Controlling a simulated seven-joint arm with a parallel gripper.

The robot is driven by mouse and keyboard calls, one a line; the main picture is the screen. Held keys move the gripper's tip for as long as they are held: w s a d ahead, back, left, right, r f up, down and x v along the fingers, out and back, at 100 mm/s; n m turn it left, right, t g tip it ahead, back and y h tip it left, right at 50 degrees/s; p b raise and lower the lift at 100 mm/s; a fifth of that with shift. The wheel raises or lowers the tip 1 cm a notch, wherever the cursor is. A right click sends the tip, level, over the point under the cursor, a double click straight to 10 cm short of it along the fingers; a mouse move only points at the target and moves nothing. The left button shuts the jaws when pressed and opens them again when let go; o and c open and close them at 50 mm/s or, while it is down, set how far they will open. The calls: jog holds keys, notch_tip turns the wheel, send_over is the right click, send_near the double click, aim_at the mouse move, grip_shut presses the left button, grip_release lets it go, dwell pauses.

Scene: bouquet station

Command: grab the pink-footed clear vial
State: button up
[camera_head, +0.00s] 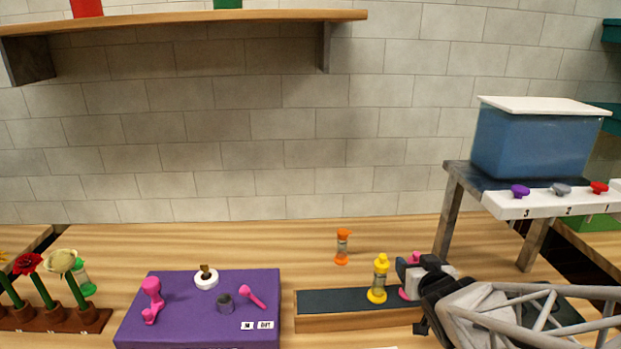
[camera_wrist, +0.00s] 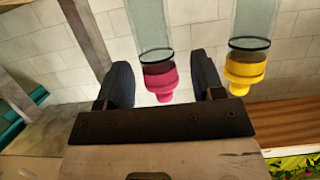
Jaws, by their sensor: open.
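The pink-footed clear vial (camera_wrist: 159,80) shows in the wrist view as a clear tube with a pink end, which appears between my two fingers. In the head view its pink parts (camera_head: 407,294) show above and below my gripper, on the dark-topped wooden strip (camera_head: 328,301); my gripper hides its middle. My gripper (camera_head: 405,271) is open, with one finger on each side of the vial in the wrist view (camera_wrist: 163,88). I cannot tell whether either finger touches it.
A yellow-ended clear vial (camera_head: 378,279) stands close to the left of the pink one; it also shows in the wrist view (camera_wrist: 244,72). An orange-ended vial (camera_head: 342,247) stands behind the strip. A purple box (camera_head: 190,320) lies left. A dispenser stand (camera_head: 452,213) rises at right.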

jog(key=shift+x, duration=1.35)
grip_shut()
